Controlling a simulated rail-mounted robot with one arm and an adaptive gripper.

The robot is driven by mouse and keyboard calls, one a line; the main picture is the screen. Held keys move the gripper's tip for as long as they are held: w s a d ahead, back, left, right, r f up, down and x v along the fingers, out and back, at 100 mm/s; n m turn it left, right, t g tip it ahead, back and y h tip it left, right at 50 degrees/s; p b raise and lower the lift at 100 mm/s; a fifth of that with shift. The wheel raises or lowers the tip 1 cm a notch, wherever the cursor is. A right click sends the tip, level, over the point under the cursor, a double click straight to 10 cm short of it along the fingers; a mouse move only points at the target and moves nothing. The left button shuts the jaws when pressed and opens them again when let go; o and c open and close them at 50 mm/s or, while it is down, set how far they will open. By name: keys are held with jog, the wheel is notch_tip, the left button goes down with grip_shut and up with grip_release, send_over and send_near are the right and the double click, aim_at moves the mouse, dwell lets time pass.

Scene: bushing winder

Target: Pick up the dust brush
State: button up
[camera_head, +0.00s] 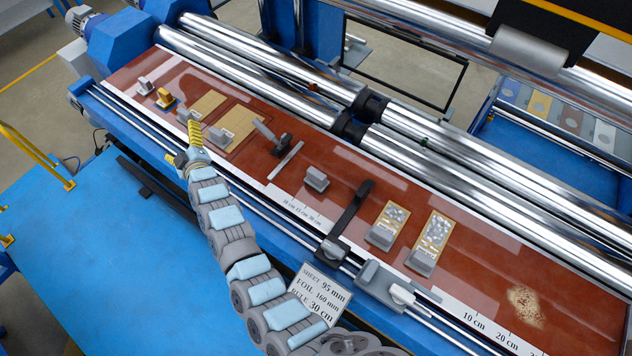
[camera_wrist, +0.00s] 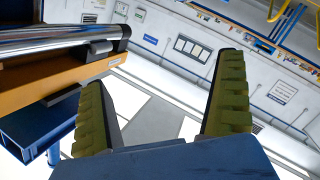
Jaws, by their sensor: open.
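My gripper (camera_head: 190,147) is at the front left edge of the red-brown table in the head view, with yellow fingers. In the wrist view my gripper (camera_wrist: 165,110) is open, its two ridged fingers wide apart with nothing between them. That view looks out at the room's wall, not the tabletop. A grey-handled tool with a dark end (camera_head: 272,135) lies on the table, right of my gripper and apart from it. It may be the dust brush, but it is too small to tell for sure.
The table (camera_head: 470,290) holds small grey blocks (camera_head: 316,179), a yellow block (camera_head: 165,98), tan sheets (camera_head: 235,122), a metal strip (camera_head: 286,160) and a black bar (camera_head: 350,208). Pale crumbs (camera_head: 525,305) lie at the right. Steel rollers (camera_head: 440,150) run behind; a rail runs in front.

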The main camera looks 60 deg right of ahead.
jog(key=d+n+g+y, duration=0.1)
jog(key=d+n+y, duration=0.1)
jog(key=d, duration=0.4)
jog(key=n+g+y+b, duration=0.5)
jog(key=n+g+y, duration=0.2)
jog(key=n+g, duration=0.55)
send_over(317, 173)
jog(key=f, duration=0.2)
jog(key=shift+g, duration=0.45)
notch_tip(317, 173, down, 16)
jog(key=p, duration=0.3)
jog(key=shift+w+f, duration=0.1)
jog(key=shift+f, duration=0.05)
jog(key=c, duration=1.3)
